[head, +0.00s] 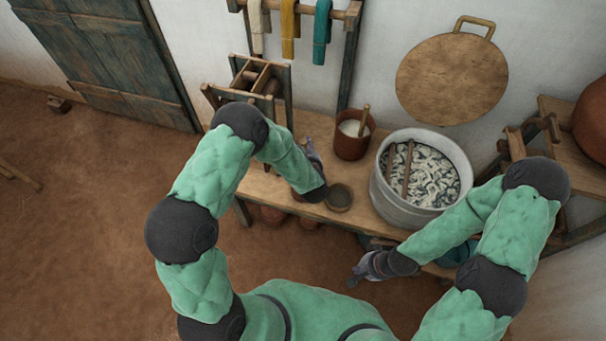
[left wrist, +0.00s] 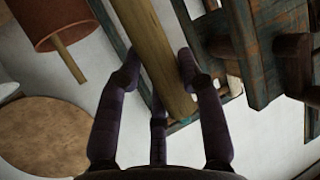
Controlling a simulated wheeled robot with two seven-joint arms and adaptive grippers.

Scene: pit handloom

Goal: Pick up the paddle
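A brown wooden stick, likely the paddle (head: 408,168), leans in the large grey pot (head: 381,190) of pale, lumpy stuff. My left gripper (head: 313,152) is above the bench, left of the pot and apart from the stick. In the left wrist view its fingers (left wrist: 158,72) are spread. A wooden bar (left wrist: 155,45) shows between them; I cannot tell what it belongs to or whether it is touched. My right gripper (head: 356,273) is low at the bench's front edge, below the pot and apart from the stick. Its finger opening is too small to read.
A brown pot (head: 351,146) with a stick and a small dark bowl (head: 340,197) stand on the bench (head: 289,209). A rack with skeins (head: 290,30) and a round board (head: 452,79) are at the wall. Open floor (head: 90,230) lies left.

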